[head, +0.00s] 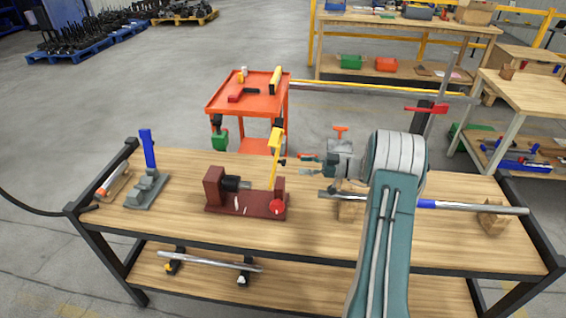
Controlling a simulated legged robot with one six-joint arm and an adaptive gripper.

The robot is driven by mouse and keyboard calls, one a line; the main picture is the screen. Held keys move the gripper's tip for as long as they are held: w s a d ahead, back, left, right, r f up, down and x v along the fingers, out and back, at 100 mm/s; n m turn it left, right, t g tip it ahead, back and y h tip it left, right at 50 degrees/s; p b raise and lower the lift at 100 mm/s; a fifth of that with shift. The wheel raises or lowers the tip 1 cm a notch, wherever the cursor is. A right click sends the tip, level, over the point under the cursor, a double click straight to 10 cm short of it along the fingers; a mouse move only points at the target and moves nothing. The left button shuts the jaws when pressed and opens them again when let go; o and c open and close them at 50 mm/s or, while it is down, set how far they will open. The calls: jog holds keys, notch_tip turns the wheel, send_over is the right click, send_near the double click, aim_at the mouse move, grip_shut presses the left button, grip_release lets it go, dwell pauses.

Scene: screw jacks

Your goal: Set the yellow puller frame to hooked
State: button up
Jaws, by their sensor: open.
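The yellow puller frame (274,150) stands tilted on the right part of a dark red fixture (245,203) on the wooden bench. Its upper end is a wider yellow block and its lower bar runs down toward the fixture's base near a round red knob (277,207). A dark cylinder (235,184) sits in the fixture's left block. My gripper (301,164) is small in view, just right of the yellow frame, pointing left. Its fingers are apart and nothing shows between them. Whether a finger touches the frame cannot be told. My arm hides part of the bench on the right.
A grey fixture with a blue lever (149,149) stands at the bench's left. A long metal bar (470,208) rests on wooden blocks at the right. An orange cart (246,95) stands behind. The bench front (200,228) is clear.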

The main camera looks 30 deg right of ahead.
aim_at(284, 163)
jog(key=x, duration=0.6)
jog(key=shift+w+a, duration=0.1)
jog(key=shift+a, duration=0.05)
grip_shut()
